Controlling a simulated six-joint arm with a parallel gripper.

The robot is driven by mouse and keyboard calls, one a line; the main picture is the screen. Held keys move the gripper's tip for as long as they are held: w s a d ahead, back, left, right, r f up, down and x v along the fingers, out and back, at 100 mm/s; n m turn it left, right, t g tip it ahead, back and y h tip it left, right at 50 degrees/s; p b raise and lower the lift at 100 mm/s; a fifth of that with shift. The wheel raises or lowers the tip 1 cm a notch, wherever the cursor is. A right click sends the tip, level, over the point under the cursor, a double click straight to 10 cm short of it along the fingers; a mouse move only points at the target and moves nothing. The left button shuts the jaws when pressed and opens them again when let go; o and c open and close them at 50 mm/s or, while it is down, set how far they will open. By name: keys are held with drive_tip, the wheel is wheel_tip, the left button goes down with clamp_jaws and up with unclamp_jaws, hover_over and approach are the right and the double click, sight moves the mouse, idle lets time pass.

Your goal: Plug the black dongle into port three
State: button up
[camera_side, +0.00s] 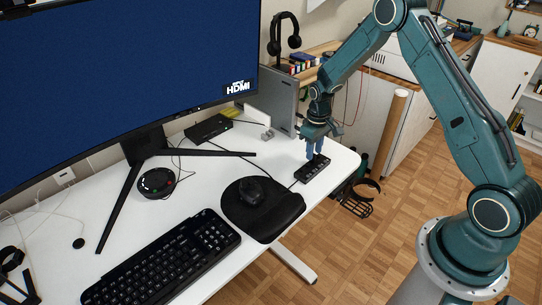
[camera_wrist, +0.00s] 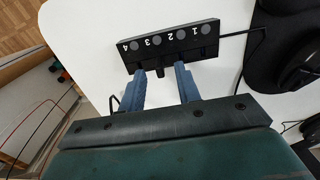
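A black hub (camera_wrist: 200,42) lies on the white desk, its upside-down labels reading 4, 3, 2, 1 from left to right in the wrist view. It also shows near the desk's right end in the side view (camera_side: 313,169). A small black piece, apparently the dongle (camera_wrist: 160,72), sticks out of the hub's near edge, in line with the button beside the 3. How deep it sits is unclear. My gripper (camera_wrist: 161,73) is open, with one blue finger on each side of this piece and visible gaps. In the side view my gripper (camera_side: 314,156) is low over the hub.
A cable (camera_wrist: 238,34) leaves the hub's right end. A mouse (camera_side: 251,191) rests on a black mouse pad (camera_side: 280,213) beside the hub. A keyboard (camera_side: 165,262), a monitor stand (camera_side: 150,150) and a grey case (camera_side: 271,100) stand farther off. The desk edge is close to the hub.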

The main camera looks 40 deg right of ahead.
wheel_tip(320, 180, up, 12)
idle(0.5)
idle(0.5)
drive_tip(key=s+a+r+t, duration=0.1)
drive_tip(key=s+a+r, duration=0.4)
drive_tip(key=r, duration=0.4)
drive_tip(key=s+a+r+t, duration=0.2)
drive_tip(key=s+a+r, duration=0.2)
drive_tip(key=s+r, duration=0.35)
drive_tip(key=s+a+r+t, duration=0.1)
drive_tip(key=s+a+r, duration=0.1)
drive_tip(key=s, duration=0.6)
drive_tip(key=s+a+r+t, duration=0.1)
drive_tip(key=s+a, duration=0.2)
drive_tip(key=s, duration=0.5)
drive_tip(key=shift+s+r+t, duration=0.25)
drive_tip(key=shift+r+t, duration=0.05)
drive_tip(key=shift+r, duration=0.05)
